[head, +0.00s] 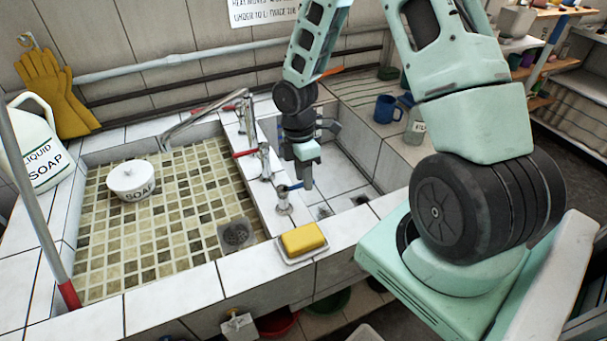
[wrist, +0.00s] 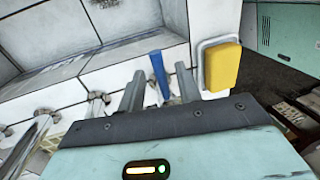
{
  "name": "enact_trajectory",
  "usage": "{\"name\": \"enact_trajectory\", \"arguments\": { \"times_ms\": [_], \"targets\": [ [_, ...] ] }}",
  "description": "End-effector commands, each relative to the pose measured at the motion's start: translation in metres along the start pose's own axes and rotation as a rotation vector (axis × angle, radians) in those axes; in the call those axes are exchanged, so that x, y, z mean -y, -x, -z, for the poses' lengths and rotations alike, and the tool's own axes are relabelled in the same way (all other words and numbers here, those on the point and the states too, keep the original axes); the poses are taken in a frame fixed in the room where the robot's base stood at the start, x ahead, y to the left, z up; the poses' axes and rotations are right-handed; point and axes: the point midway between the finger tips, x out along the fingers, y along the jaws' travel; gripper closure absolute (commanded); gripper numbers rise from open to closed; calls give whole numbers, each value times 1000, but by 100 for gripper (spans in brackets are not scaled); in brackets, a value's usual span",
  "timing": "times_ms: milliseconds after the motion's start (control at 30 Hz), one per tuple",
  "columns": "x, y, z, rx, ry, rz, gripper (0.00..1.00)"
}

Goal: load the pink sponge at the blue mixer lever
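No pink sponge shows in either view; the sponge in sight is a yellow one (head: 302,238), lying in a pale dish on the front ledge. It also shows in the wrist view (wrist: 221,66), right of my fingers. The blue mixer lever (head: 290,187) sits on the front tap of the divider between the basins. My gripper (head: 306,180) points down beside this lever. In the wrist view my gripper (wrist: 159,73) has its fingers apart and holds nothing. The blue lever (wrist: 158,70) appears between them, nearer the right finger; I cannot tell whether they touch.
A red-levered tap (head: 264,160) stands farther back on the divider. The tiled left basin (head: 180,215) holds a white soap pot (head: 132,182). A soap jug (head: 35,150) and yellow gloves (head: 55,92) are at left. A blue mug (head: 385,108) stands on the right counter.

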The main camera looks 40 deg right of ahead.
Motion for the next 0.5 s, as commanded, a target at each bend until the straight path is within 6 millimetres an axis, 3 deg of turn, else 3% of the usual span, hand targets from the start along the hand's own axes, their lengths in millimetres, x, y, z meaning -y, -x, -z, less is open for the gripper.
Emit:
{"name": "enact_trajectory", "arguments": {
  "times_ms": [67, 167, 367, 500],
  "targets": [
    [0, 0, 0, 0, 0, 0, 71],
    [0, 0, 0, 0, 0, 0, 99],
    [2, 1, 0, -4, -19, 1, 100],
    [11, 1, 0, -32, -165, 3, 100]
  ]
}}
